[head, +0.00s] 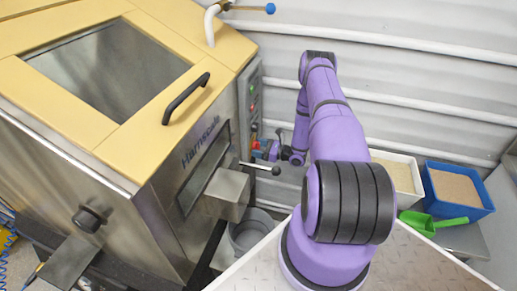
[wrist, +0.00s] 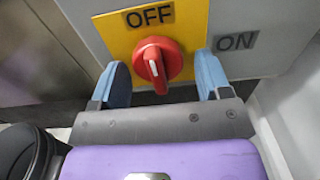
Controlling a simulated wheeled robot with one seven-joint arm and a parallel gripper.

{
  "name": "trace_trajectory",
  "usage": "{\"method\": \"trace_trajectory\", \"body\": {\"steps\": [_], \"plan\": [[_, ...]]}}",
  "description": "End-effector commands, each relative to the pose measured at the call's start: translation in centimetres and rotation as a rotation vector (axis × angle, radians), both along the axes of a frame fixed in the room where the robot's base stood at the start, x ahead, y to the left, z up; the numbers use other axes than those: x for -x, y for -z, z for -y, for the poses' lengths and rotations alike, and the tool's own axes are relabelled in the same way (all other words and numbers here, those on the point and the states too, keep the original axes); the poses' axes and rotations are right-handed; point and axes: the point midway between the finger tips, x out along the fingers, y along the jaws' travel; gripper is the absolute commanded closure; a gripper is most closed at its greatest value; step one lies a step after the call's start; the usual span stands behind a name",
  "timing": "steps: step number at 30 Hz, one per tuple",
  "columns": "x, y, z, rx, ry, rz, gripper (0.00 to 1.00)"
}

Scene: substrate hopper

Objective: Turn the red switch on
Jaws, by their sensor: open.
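The red switch (wrist: 160,62) is a round knob with a raised grip bar on a yellow plate (wrist: 117,38). The white mark on its bar is roughly upright, in line with the OFF label (wrist: 150,16) above it. The ON label (wrist: 235,41) is on the grey panel to the right. My gripper (wrist: 164,66) is open, with one blue finger on each side of the knob. I cannot tell whether either finger touches it. In the head view, my gripper (head: 264,150) is at the side panel of the machine, and the switch is hard to make out there.
The steel machine (head: 165,215) with a yellow top fills the left. A lever with a black ball (head: 276,171) sticks out near my gripper. A grey bucket (head: 250,232) stands below. A blue bin (head: 480,205) and a green scoop (head: 425,222) are at the right.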

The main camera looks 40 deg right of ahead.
Motion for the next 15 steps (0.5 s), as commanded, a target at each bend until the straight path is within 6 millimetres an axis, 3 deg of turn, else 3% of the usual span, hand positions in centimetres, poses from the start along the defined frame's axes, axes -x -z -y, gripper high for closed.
{"method": "trace_trajectory", "body": {"steps": [8, 13, 15], "plan": [[-0.07, 0.0, -0.04, 0.0, 0.0, 0.0, 0.32], [-0.05, 0.0, -0.03, 0.0, 0.0, 0.0, 0.71], [-0.05, 0.0, -0.03, 0.0, 0.0, 0.0, 0.75]]}}
